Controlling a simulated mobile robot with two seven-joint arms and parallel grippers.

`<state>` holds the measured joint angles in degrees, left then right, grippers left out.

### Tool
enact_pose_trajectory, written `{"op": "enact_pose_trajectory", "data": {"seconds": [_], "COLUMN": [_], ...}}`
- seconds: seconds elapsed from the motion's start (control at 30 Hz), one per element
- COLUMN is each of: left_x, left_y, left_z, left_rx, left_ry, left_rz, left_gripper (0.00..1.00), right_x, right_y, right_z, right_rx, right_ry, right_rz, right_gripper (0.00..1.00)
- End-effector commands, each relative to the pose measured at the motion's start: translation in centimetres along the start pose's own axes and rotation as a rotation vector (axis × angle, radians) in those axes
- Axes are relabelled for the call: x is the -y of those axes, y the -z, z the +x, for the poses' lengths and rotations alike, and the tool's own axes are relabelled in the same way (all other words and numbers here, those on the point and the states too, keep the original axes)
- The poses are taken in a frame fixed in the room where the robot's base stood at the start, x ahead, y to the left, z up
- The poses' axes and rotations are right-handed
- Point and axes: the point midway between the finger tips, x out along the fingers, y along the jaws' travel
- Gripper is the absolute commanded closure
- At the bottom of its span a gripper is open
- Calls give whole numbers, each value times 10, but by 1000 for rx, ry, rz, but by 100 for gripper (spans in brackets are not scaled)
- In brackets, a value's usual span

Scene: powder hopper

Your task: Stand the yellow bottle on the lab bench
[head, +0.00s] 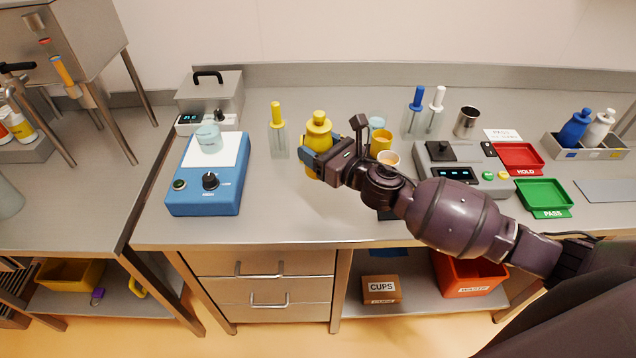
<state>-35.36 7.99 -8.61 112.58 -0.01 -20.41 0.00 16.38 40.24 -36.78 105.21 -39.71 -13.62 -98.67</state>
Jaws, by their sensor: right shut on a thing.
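The yellow bottle (319,127) is upright at the middle of the lab bench (270,215), in the head view. My right gripper (317,150) reaches in from the right and is shut on the bottle's body. The gripper covers part of the bottle's lower half, and I cannot tell whether its base touches the bench top. My left gripper is not in view.
A yellow-capped clear holder (279,130) stands left of the bottle, and a blue device (208,175) is farther left. Yellow cup (381,141), balance (462,170), red tray (518,158) and green tray (543,195) are to the right. The bench front is mostly clear.

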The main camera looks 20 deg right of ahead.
Motion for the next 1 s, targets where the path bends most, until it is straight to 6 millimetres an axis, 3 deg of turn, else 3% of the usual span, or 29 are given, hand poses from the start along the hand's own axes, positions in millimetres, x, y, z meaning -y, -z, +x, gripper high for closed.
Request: {"op": "enact_pose_trajectory", "data": {"seconds": [0.1, 0.3, 0.57, 0.87, 1.0], "left_x": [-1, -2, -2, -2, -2], "left_y": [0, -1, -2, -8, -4], "left_z": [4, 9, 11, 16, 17], "left_rx": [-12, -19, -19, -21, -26], "left_ry": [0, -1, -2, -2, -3], "left_rz": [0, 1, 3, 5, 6], "left_gripper": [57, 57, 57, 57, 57], "right_x": [0, 0, 0, 0, 0], "right_y": [27, 56, 69, 102, 103], "right_z": [0, 0, 0, 0, 0], "right_rx": [0, 1, 1, 0, 1], "right_ry": [3, 2, 1, 1, 1], "right_rz": [4, 4, 1, 2, 0], "right_gripper": [70, 70, 70, 70, 70]}}
